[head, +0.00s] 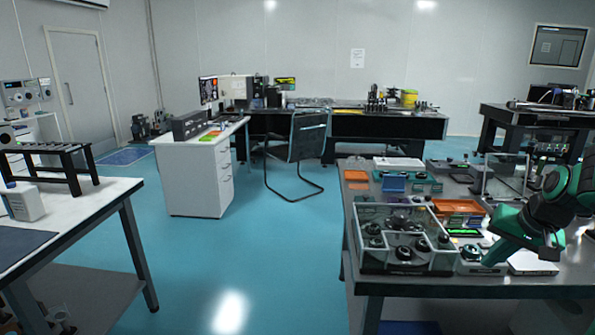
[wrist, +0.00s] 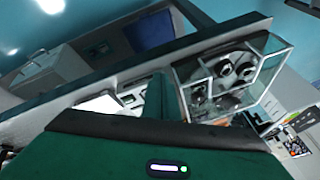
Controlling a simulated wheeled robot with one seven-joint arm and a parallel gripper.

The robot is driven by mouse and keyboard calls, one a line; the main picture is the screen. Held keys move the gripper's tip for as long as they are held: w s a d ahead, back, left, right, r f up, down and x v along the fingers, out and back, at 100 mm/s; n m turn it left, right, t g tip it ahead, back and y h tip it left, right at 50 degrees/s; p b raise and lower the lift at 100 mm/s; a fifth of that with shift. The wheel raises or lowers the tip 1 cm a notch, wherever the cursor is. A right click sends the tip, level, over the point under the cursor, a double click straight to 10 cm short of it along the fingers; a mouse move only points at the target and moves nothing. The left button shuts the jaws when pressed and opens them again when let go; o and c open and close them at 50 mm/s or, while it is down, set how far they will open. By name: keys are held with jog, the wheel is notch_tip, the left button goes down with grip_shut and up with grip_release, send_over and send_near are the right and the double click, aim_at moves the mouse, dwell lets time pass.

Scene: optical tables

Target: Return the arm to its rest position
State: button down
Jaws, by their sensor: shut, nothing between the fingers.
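My green arm (head: 540,210) reaches in from the right edge of the head view and hangs over the right-hand optical table (head: 455,290). In the wrist view my gripper (wrist: 158,97) shows as a narrow dark green shape beyond the green wrist housing. It is shut, with nothing held. A clear-walled tray (head: 400,268) with several black round optics stands on the table, to the left of the arm's end. The same tray (wrist: 240,75) shows tilted in the wrist view, to the right of the gripper. The fingertips are hard to make out in the head view.
A clear box (head: 503,175) stands close to the arm at the table's back. An orange tray (head: 458,208) and small parts crowd the table. A chair (head: 305,150) and white desk (head: 195,175) stand further back. The blue floor (head: 265,250) at centre is clear.

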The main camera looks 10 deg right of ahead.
jog(key=s+a+n+g, duration=0.1)
jog(key=s+a+g, duration=0.1)
jog(key=s+a, duration=0.4)
jog(key=s+a+f+g, duration=0.1)
jog(key=s+a+g, duration=0.2)
jog(key=s, duration=1)
jog(key=a, duration=0.3)
jog(key=shift+a+n+y, duration=0.25)
jog(key=shift+n+y, duration=0.05)
jog(key=shift+n, duration=0.1)
jog(key=shift+w+f, duration=0.25)
jog(key=shift+w, duration=0.4)
